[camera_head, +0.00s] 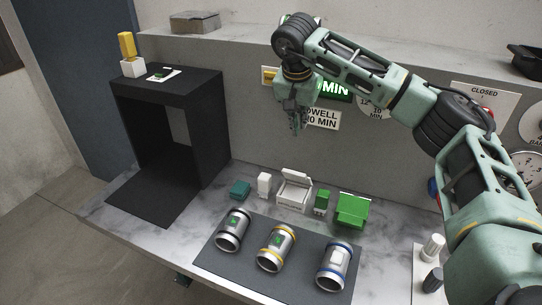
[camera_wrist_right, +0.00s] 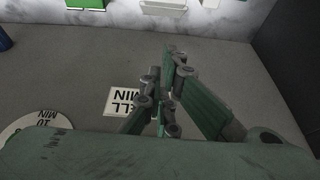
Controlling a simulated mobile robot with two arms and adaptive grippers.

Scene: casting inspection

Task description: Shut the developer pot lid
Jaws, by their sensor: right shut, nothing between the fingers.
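A small white open box (camera_head: 293,194) stands at the back of the marble bench, its lid (camera_head: 296,176) tilted up at the rear. A green box (camera_head: 352,210) to its right also has a raised flap. My right gripper (camera_head: 297,129) hangs in the air above and behind the white box, pointing down, shut and empty. In the right wrist view my gripper (camera_wrist_right: 163,72) shows its fingers together, and parts of a white box (camera_wrist_right: 163,6) and a green box (camera_wrist_right: 87,4) show at the top edge. My left gripper is not in view.
Several metal cylinders, such as the yellow-banded one (camera_head: 276,248), lie on a dark mat (camera_head: 222,268) in front. A black booth (camera_head: 196,130) stands left. A small white bottle (camera_head: 264,184), a teal block (camera_head: 240,189) and a green bottle (camera_head: 322,201) flank the white box. A wall with signs (camera_head: 323,119) is behind.

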